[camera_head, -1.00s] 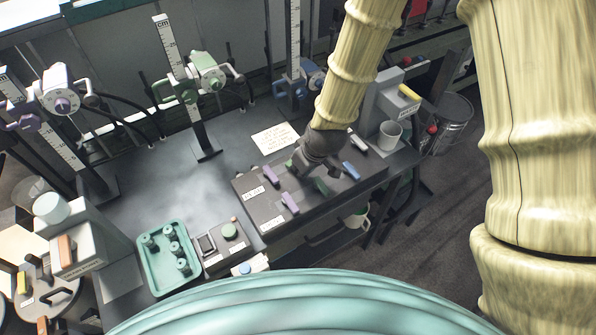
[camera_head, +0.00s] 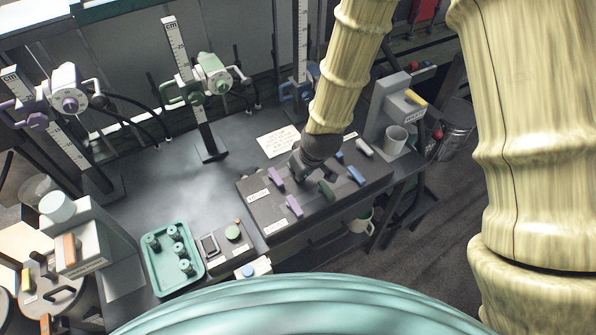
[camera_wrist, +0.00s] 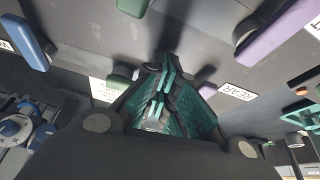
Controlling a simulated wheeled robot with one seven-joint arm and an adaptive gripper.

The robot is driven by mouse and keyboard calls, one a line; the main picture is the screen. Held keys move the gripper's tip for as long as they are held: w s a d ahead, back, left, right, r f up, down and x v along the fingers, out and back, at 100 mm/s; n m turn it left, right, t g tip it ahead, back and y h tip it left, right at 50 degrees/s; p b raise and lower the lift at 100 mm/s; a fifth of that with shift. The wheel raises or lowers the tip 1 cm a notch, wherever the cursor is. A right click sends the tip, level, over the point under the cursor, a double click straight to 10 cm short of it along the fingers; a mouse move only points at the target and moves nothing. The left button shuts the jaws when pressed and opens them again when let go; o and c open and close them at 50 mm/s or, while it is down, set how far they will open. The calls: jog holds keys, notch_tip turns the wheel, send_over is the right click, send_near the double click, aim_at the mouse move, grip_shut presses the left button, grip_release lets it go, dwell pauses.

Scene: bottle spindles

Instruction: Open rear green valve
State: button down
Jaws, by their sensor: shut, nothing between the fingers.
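The valve panel (camera_head: 262,213) carries purple, green and blue handles in two rows. The rear green valve is hidden behind my gripper in the head view. In the wrist view a green handle (camera_wrist: 121,99) shows just left of my fingers, beside the rear row and probably the rear green valve. The front green handle (camera_head: 326,189) is in plain view; it shows at the top of the wrist view (camera_wrist: 132,6). My gripper (camera_head: 298,172) is shut and empty, low over the panel between the rear purple handle (camera_head: 277,175) and the blue ones. Contact with the green handle cannot be told.
The front purple handle (camera_head: 294,206) and front blue handle (camera_head: 356,175) stand on either side. A paper note (camera_head: 278,141) lies behind the panel. Spindle stands (camera_head: 205,135) line the back.

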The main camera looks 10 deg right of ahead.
jog(key=shift+r, duration=0.1)
jog(key=p+v, duration=0.7)
jog(key=v, duration=0.3)
jog(key=shift+a, duration=0.1)
dwell(0.5)
